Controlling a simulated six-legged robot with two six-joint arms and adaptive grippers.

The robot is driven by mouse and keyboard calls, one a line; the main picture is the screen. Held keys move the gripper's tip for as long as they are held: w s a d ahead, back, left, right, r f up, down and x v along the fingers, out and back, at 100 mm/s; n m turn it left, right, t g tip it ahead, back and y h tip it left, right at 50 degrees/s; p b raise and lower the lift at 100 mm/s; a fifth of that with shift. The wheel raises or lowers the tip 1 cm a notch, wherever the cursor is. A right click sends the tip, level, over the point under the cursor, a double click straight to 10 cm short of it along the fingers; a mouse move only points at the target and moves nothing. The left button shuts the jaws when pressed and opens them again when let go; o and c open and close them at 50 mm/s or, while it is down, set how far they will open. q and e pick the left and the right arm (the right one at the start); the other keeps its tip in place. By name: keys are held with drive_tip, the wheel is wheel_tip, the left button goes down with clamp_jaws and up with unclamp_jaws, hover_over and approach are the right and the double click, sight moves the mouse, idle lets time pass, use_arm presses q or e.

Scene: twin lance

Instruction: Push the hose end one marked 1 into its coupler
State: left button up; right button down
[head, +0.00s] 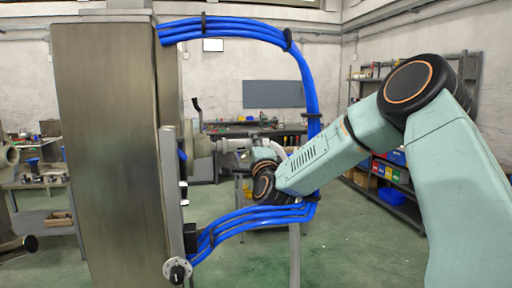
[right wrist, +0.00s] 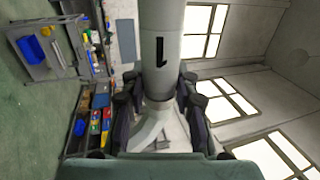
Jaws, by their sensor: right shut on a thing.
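The hose end marked 1 (right wrist: 160,50) is a pale grey cylinder with a black 1 in the right wrist view. My right gripper (right wrist: 157,88) is shut on it, with dark fingers on both sides. In the head view the hose end (head: 236,145) is a small pale cylinder, mostly hidden behind my right wrist. It points left at the grey round coupler (head: 201,146) on the side of the metal cabinet. They look close and roughly in line; I cannot tell whether they touch. My left gripper is not in view.
A tall metal cabinet (head: 105,130) fills the left of the head view. Blue hoses loop above (head: 235,28) and below (head: 250,217) my right wrist. A shelf with coloured bins (head: 388,172) stands at the back right. The green floor (head: 355,245) is clear.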

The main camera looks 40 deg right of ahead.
sight(244, 148)
drive_tip(key=shift+w+a, duration=0.1)
drive_tip(key=shift+w+a+b, duration=0.1)
drive_tip(key=shift+a+b, duration=0.2)
drive_tip(key=shift+a, duration=0.1)
drive_tip(key=shift+w+a+b, duration=0.55)
drive_tip(key=shift+a, duration=0.35)
drive_tip(key=c, duration=0.9)
unclamp_jaws()
drive_tip(key=shift+c, duration=0.2)
drive_tip(key=v, duration=1.2)
